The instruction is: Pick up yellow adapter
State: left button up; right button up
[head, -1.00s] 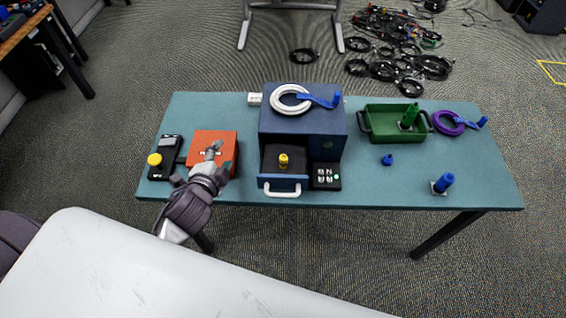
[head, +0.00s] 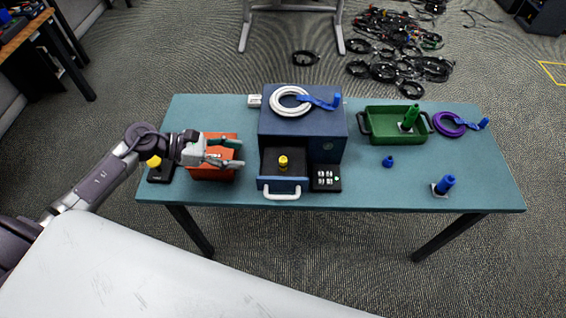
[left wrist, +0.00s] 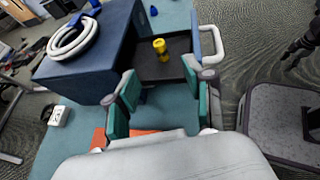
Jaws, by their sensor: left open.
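The yellow adapter (head: 283,162) stands upright in the open drawer (head: 282,184) of the dark blue box (head: 303,134). In the left wrist view the yellow adapter (left wrist: 160,48) shows beyond my fingertips, in the dark drawer. My left gripper (head: 236,154) is open and empty above the orange box (head: 212,174), to the left of the drawer, with its fingers pointing right toward it. In the left wrist view its two green-padded fingers (left wrist: 160,90) are apart. Another yellow piece (head: 153,161) sits on the black device at the left, partly hidden by my arm.
A white cable coil (head: 290,101) lies on the blue box. The white drawer handle (head: 282,195) juts forward. The green tray (head: 390,136), purple coil (head: 446,124) and blue pieces (head: 443,185) are at the right.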

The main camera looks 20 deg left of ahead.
aim_at(281, 160)
pick_arm(q)
jog(key=p+x, duration=0.2)
jog(key=x, duration=0.6)
jog(key=shift+d+f, duration=0.1)
jog(key=shift+d, duration=0.1)
jog(key=shift+d+p, duration=0.25)
jog(key=shift+p, duration=0.05)
jog(key=p+x, duration=0.1)
jog(key=x, duration=0.4)
jog(key=shift+w+p, duration=0.2)
jog(key=shift+p, duration=0.2)
jog(key=shift+a, duration=0.15)
grip_shut()
